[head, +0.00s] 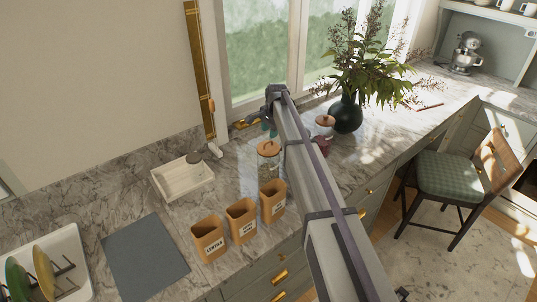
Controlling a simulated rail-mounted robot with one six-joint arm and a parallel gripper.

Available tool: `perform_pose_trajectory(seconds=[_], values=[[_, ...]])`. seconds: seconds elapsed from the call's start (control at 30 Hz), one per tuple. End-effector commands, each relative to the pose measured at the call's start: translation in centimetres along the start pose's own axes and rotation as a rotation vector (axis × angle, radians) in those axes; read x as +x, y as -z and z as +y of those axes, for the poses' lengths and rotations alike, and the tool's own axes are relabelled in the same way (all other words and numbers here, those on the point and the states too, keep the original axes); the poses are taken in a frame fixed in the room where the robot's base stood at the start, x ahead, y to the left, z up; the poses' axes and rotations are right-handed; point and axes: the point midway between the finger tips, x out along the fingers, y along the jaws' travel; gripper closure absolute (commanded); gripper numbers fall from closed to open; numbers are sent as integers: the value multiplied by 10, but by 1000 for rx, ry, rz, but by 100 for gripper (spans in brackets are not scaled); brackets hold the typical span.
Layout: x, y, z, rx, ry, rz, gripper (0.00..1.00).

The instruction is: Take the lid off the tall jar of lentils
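A clear glass jar with a round wooden lid (268,147) stands upright on the marble counter, just left of my arm; the lid is on it. A second jar with a reddish-brown lid (325,120) and dark pink contents stands right of my arm, its lower part partly covered. I cannot tell from here which jar holds lentils; no lentils show clearly. My arm crosses the middle of the view and bends at its far end near the window. My gripper cannot be made out; the arm covers that area. A small teal patch shows beside the arm, above the wooden lid.
Three labelled tan containers (241,221) stand in front of the glass jar. A pale wooden tray (182,178), grey mat (145,257) and white dish rack (72,243) lie to the left. A dark vase (345,115) with branches stands behind right. A chair (455,178) is at right.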

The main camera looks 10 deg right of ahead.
Motion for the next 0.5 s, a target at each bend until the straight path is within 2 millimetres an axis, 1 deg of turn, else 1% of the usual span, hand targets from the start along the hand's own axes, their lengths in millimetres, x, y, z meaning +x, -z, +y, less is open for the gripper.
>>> perform_pose_trajectory(seconds=[0.03, 0.1, 0.2, 0.27, 0.5], values=[[20, 0, 1, -1, 0, 0, 61], [25, 0, 1, -1, 0, 0, 61], [22, -1, 0, -1, 0, 0, 61], [26, 0, 0, -2, 0, 0, 61], [72, 0, -1, -2, 0, 0, 61]])
